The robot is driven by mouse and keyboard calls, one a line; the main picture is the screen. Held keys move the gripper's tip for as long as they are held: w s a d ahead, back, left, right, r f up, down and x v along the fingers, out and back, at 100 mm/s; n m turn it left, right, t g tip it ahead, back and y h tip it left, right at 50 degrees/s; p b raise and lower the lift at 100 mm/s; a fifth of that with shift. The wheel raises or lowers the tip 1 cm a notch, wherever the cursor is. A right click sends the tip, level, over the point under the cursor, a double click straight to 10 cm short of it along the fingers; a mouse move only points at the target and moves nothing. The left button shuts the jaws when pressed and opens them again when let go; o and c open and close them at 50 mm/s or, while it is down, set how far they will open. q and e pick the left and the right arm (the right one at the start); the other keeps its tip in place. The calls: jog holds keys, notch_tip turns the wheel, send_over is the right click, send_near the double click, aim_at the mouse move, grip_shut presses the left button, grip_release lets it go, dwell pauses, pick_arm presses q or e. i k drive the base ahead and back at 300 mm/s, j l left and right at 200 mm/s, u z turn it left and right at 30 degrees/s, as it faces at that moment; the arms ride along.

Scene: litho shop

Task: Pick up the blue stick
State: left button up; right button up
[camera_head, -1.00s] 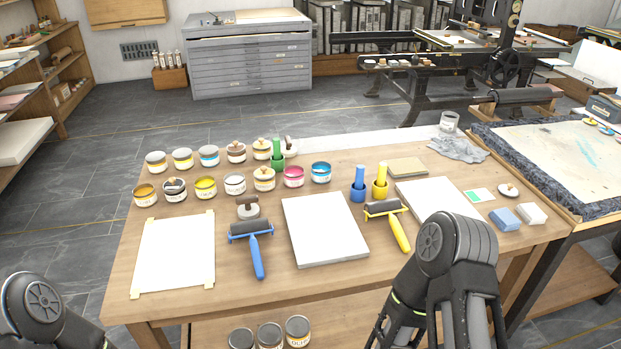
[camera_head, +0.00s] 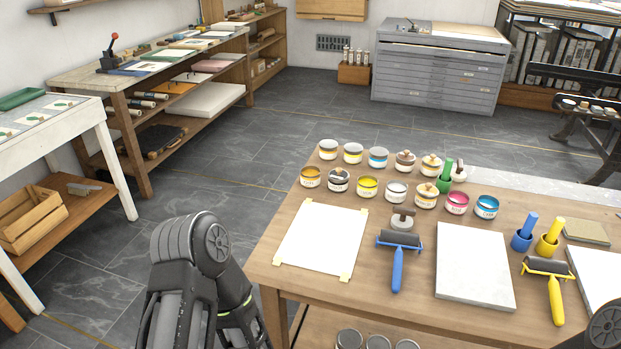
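The blue stick (camera_head: 528,226) stands upright, slightly tilted, in a small blue cup (camera_head: 521,241) at the right of the wooden table. A yellow stick (camera_head: 554,230) stands in a yellow cup (camera_head: 546,246) just to its right. A green stick (camera_head: 447,171) stands in a green cup (camera_head: 443,185) farther back on the left. Part of my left arm shows at the bottom centre-left, off the table's left side. A piece of my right arm shows at the bottom right corner. Neither gripper shows, and both are outside the picture.
Ink tins stand in two rows behind the taped white sheet (camera_head: 322,238). A blue roller (camera_head: 398,256), a pale slab (camera_head: 474,265) and a yellow roller (camera_head: 551,283) lie across the front of the table (camera_head: 408,310). Floor is free on the left, before the shelves.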

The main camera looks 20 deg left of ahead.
aim_at(526, 231)
jog(key=u, duration=1.35)
jog(key=k+l, duration=0.2)
jog(key=l, duration=0.15)
jog(key=k+l, duration=0.2)
jog(key=l, duration=0.15)
jog(key=k+l, duration=0.2)
jog(key=l, duration=0.15)
jog(key=k+l, duration=0.2)
jog(key=l, duration=0.2)
